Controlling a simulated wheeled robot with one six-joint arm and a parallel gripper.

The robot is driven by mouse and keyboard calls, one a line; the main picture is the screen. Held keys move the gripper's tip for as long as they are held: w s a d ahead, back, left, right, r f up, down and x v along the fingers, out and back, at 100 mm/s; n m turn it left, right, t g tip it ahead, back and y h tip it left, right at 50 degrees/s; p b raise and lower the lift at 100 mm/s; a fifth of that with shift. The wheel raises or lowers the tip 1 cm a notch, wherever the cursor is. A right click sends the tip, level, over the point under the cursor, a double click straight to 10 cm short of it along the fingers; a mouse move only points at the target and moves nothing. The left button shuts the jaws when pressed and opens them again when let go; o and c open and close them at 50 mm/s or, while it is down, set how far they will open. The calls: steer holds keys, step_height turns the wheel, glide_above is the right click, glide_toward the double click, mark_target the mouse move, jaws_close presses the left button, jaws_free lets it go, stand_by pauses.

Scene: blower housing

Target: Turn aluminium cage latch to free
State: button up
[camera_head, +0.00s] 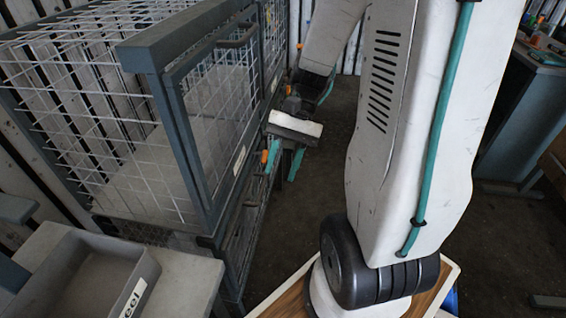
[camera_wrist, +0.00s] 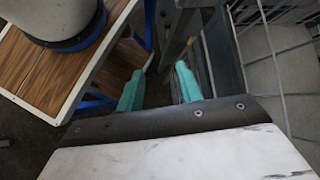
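My gripper (camera_head: 282,168) has two teal fingers, set apart with a gap between them, beside the front of the wire cage (camera_head: 158,75). A small orange-tipped part (camera_head: 264,158), possibly a latch, is at the cage front, just left of the left finger. I cannot tell whether they touch. In the wrist view my gripper (camera_wrist: 160,88) shows nothing clearly held, and a dark grey upright (camera_wrist: 178,40) stands beyond the fingers. The white label (camera_head: 239,160) on the cage front is unreadable, so I cannot tell which latch is the aluminium one.
A grey bin (camera_head: 95,275) marked with letters ending "eel" sits on a bench at lower left. A dark handle (camera_head: 237,36) is on the cage's upper front. A blue-grey workbench (camera_head: 520,110) stands at right. Dark floor (camera_head: 500,230) between cage and workbench is partly clear.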

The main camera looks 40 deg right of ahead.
steer(key=shift+s+a+r+n+h, duration=0.15)
steer(key=shift+s+r+n+h, duration=0.15)
steer(key=shift+r+h, duration=0.1)
steer(key=shift+o, duration=0.3)
steer(key=o, duration=0.5)
steer(key=d+f+m+y, duration=0.3)
steer(key=f, duration=0.2)
steer(key=shift+w+f, duration=0.2)
steer(key=w+d+f+m+t+y, duration=0.3)
steer(key=w+d+f+m+t, duration=0.75)
steer(key=f+t, duration=0.4)
steer(key=w+a+r+t+h, duration=0.1)
steer(key=w+t+h, duration=0.1)
steer(key=w, duration=0.7)
steer(key=shift+a+t, duration=0.3)
steer(key=shift+t, duration=0.25)
steer(key=shift+s+n, duration=0.1)
steer(key=shift+n, duration=0.15)
steer(key=c, duration=1)
